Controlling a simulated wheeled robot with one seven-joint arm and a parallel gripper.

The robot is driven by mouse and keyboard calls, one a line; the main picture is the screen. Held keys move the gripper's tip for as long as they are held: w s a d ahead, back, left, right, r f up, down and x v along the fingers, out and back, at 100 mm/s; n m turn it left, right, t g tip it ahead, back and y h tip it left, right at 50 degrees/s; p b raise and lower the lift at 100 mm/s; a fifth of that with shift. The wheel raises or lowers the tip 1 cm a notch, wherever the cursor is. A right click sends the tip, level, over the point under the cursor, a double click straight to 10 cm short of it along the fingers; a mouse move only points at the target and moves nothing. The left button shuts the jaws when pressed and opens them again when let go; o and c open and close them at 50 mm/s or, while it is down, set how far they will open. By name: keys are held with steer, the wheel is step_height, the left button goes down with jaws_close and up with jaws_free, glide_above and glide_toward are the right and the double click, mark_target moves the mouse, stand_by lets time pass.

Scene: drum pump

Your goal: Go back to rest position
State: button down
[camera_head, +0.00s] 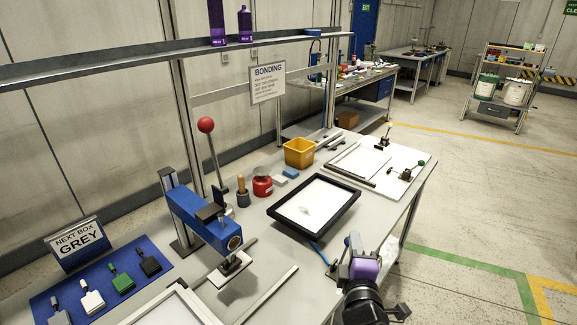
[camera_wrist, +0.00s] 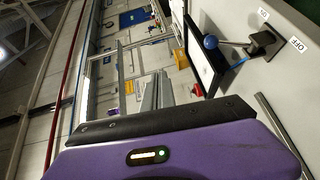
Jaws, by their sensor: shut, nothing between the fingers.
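My gripper (camera_head: 354,242) is at the lower right in the head view, over the front edge of the bench. Its purple band and dark wrist show below the grey fingers. The fingers are close together with nothing held between them. In the wrist view the purple housing with a small lit indicator fills the lower part. A lever with a blue ball knob (camera_wrist: 210,42) stands on the bench beside ON and OFF labels, apart from the gripper. In the head view the gripper partly covers that spot.
The bench (camera_head: 405,215) carries a black-framed tray (camera_head: 350,198), a yellow bin (camera_head: 299,152), a blue press (camera_head: 205,218) and a red-knobbed lever (camera_head: 206,125). Colored tools lie on a blue mat (camera_head: 37,302) by a NEXT BOX GREY sign (camera_head: 78,244). Open floor lies right.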

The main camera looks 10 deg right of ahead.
steer(key=shift+r, duration=0.1)
steer(key=s+a+m+t+y, duration=0.35)
steer(key=s+a+m, duration=0.2)
steer(key=s, duration=0.35)
steer(key=s+f+m+g+y+b, duration=0.1)
steer(key=s+f+m+g+b, duration=0.1)
steer(key=s, duration=1.4)
steer(key=s+a+f+m+g+y+b, duration=0.1)
steer(key=s+f+m+g, duration=0.2)
steer(key=s, duration=1.4)
steer(key=f+m, duration=0.1)
steer(key=m, duration=0.2)
steer(key=shift+a+b, duration=0.15)
steer(key=shift+b, duration=0.2)
